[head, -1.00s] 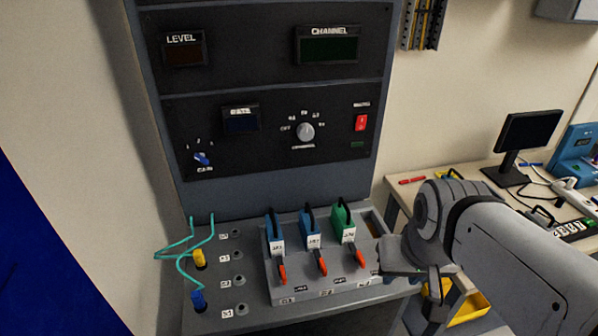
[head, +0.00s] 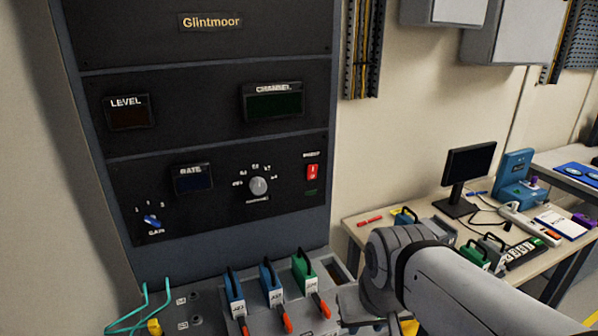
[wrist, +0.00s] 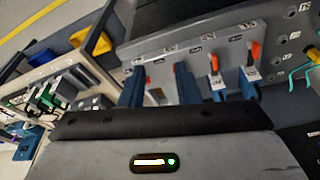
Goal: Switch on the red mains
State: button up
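The red rocker switch (head: 312,172) sits at the right end of the lowest black panel of the rack in the head view. A small white mark shows on its face, and its label above is too blurred to read surely. A small dark green indicator (head: 311,192) lies just below it and looks unlit. My gripper (wrist: 160,88) shows two dark blue fingers standing apart in the wrist view, with nothing seen held between them. In the head view my arm is low at the right, below and right of the switch, and the fingertips are hidden or out of frame.
Left of the switch are a selector knob (head: 258,186), a small blue display (head: 193,178) and a blue gain knob (head: 152,221). Below, blue and green modules (head: 304,268) with orange levers stand on the ledge. A workbench with a monitor (head: 469,166) stands at the right.

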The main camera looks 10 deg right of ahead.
jog(key=shift+w+a+r, duration=0.1)
jog(key=shift+w+r, duration=0.05)
jog(key=shift+w, duration=0.1)
jog(key=shift+c, duration=0.8)
jog(key=w+r+m+t, duration=0.1)
jog(key=w+r+m, duration=0.1)
jog(key=w, duration=0.2)
jog(key=w+r+m+t+y, duration=0.1)
jog(key=w+r+m, duration=0.1)
jog(key=w, duration=0.2)
jog(key=w+a+r+m+y, duration=0.1)
jog(key=w+r+m, duration=0.1)
jog(key=w, duration=0.3)
jog(key=shift+a+r+m+t, duration=0.1)
jog(key=shift+r+m+t, duration=0.3)
jog(key=shift+r, duration=0.05)
grip_shut()
jog(key=w+d+r+m+t, duration=0.1)
jog(key=w+r+m+t, duration=0.1)
jog(key=w+r+m, duration=0.2)
jog(key=w+d+r+m+t, duration=0.1)
jog(key=w+r+m, duration=0.3)
jog(key=w, duration=0.6)
jog(key=shift+d+t+y, duration=0.3)
jog(key=shift+t+y, duration=0.1)
